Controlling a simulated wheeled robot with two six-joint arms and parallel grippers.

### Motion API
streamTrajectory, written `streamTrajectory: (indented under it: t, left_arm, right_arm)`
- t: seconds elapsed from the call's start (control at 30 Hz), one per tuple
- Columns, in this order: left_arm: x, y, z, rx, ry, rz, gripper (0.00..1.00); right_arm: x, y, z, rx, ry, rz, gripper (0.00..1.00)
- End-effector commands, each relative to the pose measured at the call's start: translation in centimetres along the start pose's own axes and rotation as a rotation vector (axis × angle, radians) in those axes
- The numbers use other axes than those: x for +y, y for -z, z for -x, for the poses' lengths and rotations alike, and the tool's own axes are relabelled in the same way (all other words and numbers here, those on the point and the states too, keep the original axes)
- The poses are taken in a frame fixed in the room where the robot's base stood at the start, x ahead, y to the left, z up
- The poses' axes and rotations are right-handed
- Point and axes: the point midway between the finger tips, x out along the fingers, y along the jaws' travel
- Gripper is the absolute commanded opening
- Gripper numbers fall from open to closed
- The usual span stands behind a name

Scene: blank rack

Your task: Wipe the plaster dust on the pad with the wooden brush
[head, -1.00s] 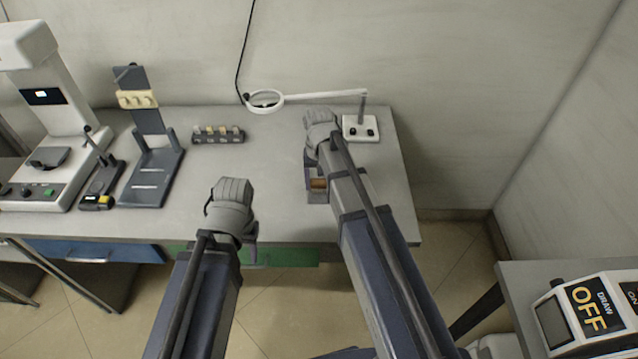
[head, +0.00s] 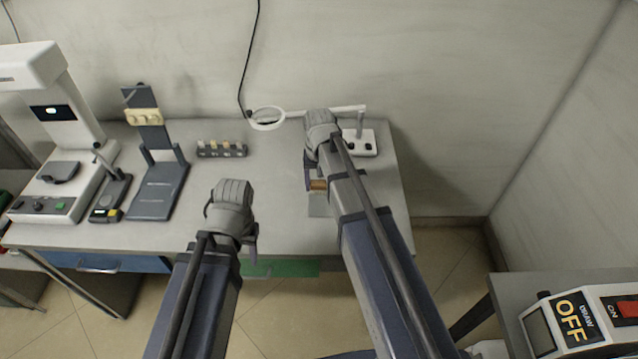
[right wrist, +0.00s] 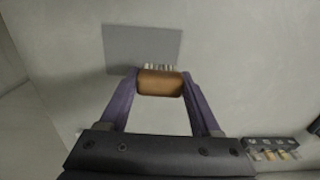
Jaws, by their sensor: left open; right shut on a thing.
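The wooden brush (right wrist: 160,85) has a brown block and pale bristles. My right gripper (right wrist: 161,78) is shut on it; in the head view the brush (head: 318,185) shows below the right wrist. The flat grey pad (right wrist: 140,45) lies on the bench just beyond the bristles in the right wrist view. Part of the pad (head: 320,207) shows beside my right arm in the head view. I cannot tell whether the bristles touch it. Plaster dust is not discernible. My left gripper (head: 252,240) is open and empty near the bench's front edge, its fingers mostly hidden.
A magnifier ring (head: 267,125) on a white-based stand (head: 362,143) is behind my right gripper. A small dark rack (head: 221,150) stands at the back. A dark stand (head: 158,190) and a white instrument (head: 75,130) are at left. The bench middle (head: 270,200) is clear.

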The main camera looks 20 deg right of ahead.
Motion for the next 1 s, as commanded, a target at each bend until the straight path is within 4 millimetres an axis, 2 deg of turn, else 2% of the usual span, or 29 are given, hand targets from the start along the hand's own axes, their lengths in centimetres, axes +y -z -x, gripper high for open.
streamTrajectory:
  t: [0.17,0.47,1.0]
  left_arm:
    - [-0.1,0.0,0.6,0.0,0.0,0.0,0.5]
    - [-0.3,-0.2,3.1,0.0,0.0,0.0,0.5]
    - [-0.3,-0.2,3.0,0.0,0.0,0.0,0.5]
  right_arm:
    - [0.0,0.0,0.6,0.0,0.0,0.0,0.2]
    - [0.0,0.0,3.1,0.0,0.0,0.0,0.2]
    - [0.0,0.0,3.0,0.0,0.0,0.0,0.2]
